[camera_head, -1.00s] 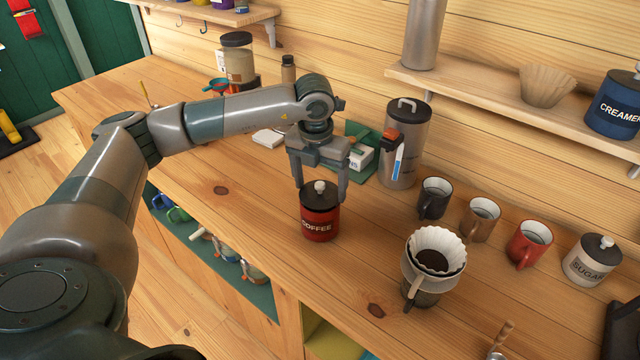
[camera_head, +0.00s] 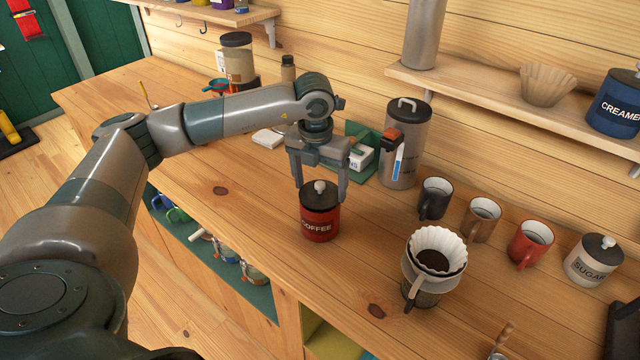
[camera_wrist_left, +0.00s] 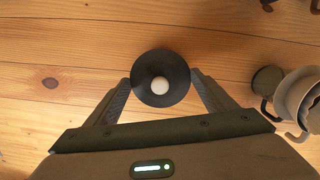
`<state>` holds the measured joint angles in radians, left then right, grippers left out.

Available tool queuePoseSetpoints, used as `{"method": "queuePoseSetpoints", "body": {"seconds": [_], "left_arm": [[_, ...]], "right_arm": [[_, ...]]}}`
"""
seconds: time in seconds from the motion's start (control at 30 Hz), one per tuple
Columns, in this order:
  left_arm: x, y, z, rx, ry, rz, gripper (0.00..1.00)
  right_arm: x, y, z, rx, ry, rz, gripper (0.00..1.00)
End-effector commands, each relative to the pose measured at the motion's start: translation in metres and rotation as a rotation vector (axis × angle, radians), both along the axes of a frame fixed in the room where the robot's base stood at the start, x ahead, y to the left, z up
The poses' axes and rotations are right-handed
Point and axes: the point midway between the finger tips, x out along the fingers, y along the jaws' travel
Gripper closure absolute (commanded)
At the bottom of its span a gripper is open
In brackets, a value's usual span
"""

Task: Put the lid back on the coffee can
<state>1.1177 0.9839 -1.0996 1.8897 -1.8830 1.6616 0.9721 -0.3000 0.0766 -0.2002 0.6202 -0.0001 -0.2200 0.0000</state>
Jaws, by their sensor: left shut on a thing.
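The red coffee can (camera_head: 319,226) stands upright on the wooden counter, its "COFFEE" label facing me. The dark round lid (camera_head: 313,202) with a pale knob is on top of the can, level; no gap shows between them. My left gripper (camera_head: 321,191) points straight down over the can, its fingers shut on the lid from both sides. In the left wrist view the lid (camera_wrist_left: 147,68) sits between the two fingertips and hides the can below. My right gripper is not in view.
A pour-over dripper (camera_head: 418,276) stands right of the can. Black (camera_head: 433,199), brown and red mugs and a sugar jar (camera_head: 592,262) stand farther right. A tall grey canister (camera_head: 405,150) is behind. The counter left of the can is clear.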

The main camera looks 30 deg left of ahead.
Motion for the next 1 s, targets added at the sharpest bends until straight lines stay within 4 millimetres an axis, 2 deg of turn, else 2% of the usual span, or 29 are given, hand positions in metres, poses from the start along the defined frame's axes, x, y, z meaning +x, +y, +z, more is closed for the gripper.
{"method": "queuePoseSetpoints", "body": {"seconds": [1.0], "left_arm": [[-0.0001, 0.0000, -0.0001, 0.000, 0.000, 0.000, 0.44]], "right_arm": [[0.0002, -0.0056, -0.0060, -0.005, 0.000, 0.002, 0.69]]}}
